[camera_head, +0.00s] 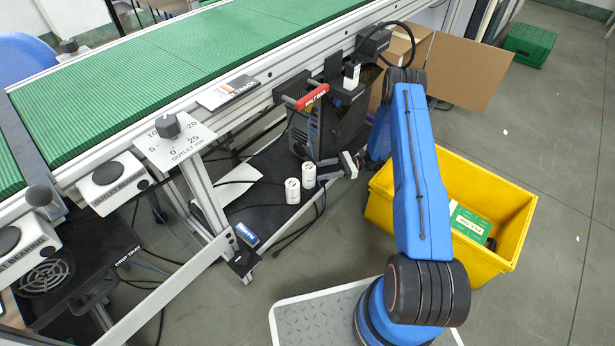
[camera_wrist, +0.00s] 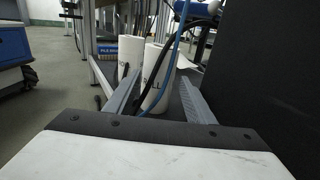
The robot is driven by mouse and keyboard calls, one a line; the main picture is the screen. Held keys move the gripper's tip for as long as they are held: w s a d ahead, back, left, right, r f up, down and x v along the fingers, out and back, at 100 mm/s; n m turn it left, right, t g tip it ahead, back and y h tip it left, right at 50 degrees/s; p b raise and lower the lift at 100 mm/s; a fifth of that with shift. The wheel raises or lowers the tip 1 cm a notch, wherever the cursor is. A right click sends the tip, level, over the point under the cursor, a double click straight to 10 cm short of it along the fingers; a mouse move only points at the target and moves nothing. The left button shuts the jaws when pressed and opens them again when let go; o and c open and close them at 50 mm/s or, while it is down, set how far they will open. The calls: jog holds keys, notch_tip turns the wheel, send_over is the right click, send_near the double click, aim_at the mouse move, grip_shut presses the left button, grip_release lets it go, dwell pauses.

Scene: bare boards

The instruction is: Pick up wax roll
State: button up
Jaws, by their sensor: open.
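Two white rolls stand upright side by side on the dark lower shelf under the conveyor: a front-left roll (camera_head: 292,191) and a back-right roll (camera_head: 309,176). Dark lettering shows on them, too small to read fully. My gripper (camera_head: 329,172) is open and empty, just right of the back-right roll. In the wrist view, the nearer roll (camera_wrist: 158,78) shows between the open fingers of my gripper (camera_wrist: 160,84), with part of a label ending in "LL". The other roll (camera_wrist: 130,60) is partly hidden behind it. I cannot tell whether the fingertips reach past the nearer roll.
Blue and black cables (camera_wrist: 172,50) hang in front of the nearer roll. A dark machine (camera_head: 338,122) stands behind my gripper. The green conveyor (camera_head: 150,75) runs above the shelf. A yellow crate (camera_head: 480,180) and a cardboard box (camera_head: 460,70) stand to the right.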

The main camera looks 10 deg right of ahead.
aim_at(308, 176)
jog(key=shift+s+a+f, duration=0.1)
jog(key=shift+a+f, duration=0.1)
jog(key=shift+a, duration=0.85)
jog(key=shift+s+a+f, duration=0.1)
jog(key=shift+a+f, duration=0.15)
jog(key=shift+a, duration=0.75)
jog(key=shift+a+f, duration=0.2)
jog(key=shift+a, duration=0.85)
jog(key=c, duration=0.9)
